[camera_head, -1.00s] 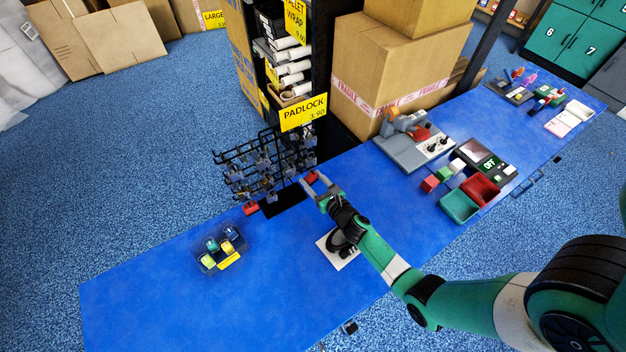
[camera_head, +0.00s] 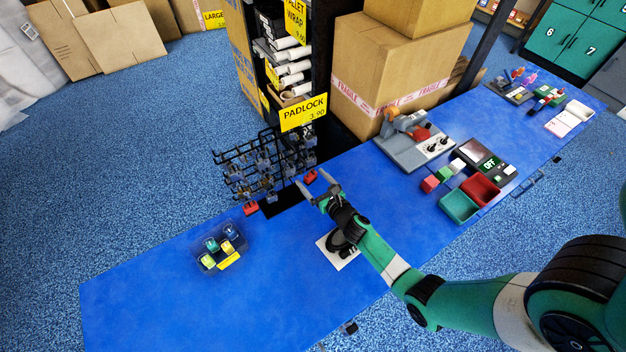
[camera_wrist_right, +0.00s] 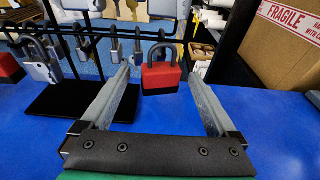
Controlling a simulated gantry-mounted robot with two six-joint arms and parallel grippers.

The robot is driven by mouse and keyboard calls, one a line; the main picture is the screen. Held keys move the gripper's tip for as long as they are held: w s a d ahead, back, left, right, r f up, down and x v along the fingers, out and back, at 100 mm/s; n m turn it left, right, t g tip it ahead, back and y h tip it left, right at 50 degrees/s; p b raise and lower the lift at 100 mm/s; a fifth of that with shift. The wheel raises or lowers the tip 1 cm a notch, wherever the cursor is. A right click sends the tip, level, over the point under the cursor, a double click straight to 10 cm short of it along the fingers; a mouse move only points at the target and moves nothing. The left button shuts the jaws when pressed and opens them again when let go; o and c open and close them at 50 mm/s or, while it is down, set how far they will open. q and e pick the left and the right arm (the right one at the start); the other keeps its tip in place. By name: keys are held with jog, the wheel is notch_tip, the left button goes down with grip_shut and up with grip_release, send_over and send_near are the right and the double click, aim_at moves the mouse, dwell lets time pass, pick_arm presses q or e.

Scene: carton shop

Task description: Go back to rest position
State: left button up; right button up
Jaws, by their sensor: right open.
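My right gripper (camera_head: 318,186) is open and empty over the blue table (camera_head: 290,290), in front of the padlock rack. In the right wrist view its two fingers (camera_wrist_right: 165,95) stand wide apart. My left gripper is not in view.
The black wire rack (camera_head: 240,165) holds several grey padlocks. The table's front left is clear.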

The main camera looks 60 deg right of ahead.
dwell(0.3)
jog(key=shift+f+v, duration=0.15)
jog(key=shift+v, duration=0.6)
jog(key=shift+f+v, duration=0.15)
jog(key=shift+v, duration=0.55)
jog(key=shift+f+v, duration=0.15)
jog(key=shift+v, duration=0.85)
jog(key=shift+f+v, duration=0.2)
jog(key=shift+v, duration=0.8)
jog(key=shift+f+v, duration=0.15)
jog(key=shift+v, duration=0.9)
